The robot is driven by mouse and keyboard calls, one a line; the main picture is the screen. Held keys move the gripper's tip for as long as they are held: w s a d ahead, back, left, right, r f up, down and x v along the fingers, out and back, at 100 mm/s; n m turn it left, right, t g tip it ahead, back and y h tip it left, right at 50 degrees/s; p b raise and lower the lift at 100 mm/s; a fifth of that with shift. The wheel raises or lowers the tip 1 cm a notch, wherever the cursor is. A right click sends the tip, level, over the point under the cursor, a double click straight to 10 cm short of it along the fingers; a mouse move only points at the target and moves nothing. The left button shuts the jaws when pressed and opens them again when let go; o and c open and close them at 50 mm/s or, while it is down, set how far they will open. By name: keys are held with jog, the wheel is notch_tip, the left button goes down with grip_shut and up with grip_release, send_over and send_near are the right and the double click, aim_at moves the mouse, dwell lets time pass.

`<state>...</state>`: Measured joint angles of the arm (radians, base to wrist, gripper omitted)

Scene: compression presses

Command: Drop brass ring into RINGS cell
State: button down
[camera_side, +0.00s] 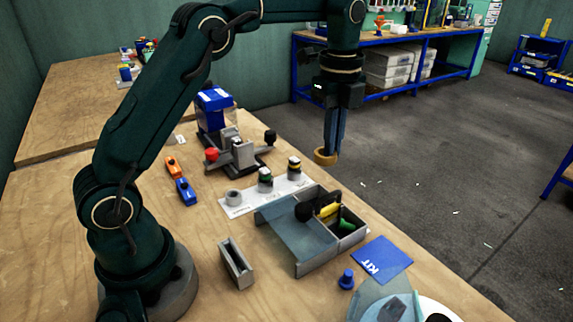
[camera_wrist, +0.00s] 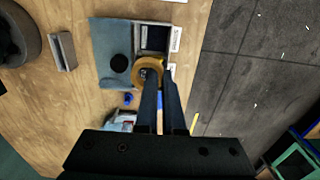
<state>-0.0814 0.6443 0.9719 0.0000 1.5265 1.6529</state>
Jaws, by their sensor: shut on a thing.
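My gripper (camera_side: 330,150) points straight down and is shut on the brass ring (camera_side: 325,157), which hangs at the fingertips. In the wrist view the brass ring (camera_wrist: 137,68) shows at the tips of my gripper (camera_wrist: 155,76). In the side view the ring appears above and behind the compartment box (camera_side: 310,266), apart from it. The box has a bluish cover (camera_side: 292,228) over part of it, with a black knob. Yellow and green pieces lie in its open cells. White labels (camera_wrist: 176,39) show beside the cells in the wrist view, but I cannot read which is RINGS.
A blue KIT card (camera_side: 383,259) and a blue knobbed piece (camera_side: 346,279) lie by the box. A press with a red knob (camera_side: 211,154), a white strip (camera_side: 238,208) with small parts and a grey slotted block (camera_side: 236,263) stand nearby. The table edge runs close along the right.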

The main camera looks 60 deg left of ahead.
aim_at(331, 164)
jog(key=shift+f, duration=2.45)
jog(key=c, duration=1)
grip_release()
jog(key=shift+o, duration=0.2)
jog(key=shift+r, duration=0.1)
jog(key=shift+r, duration=2.45)
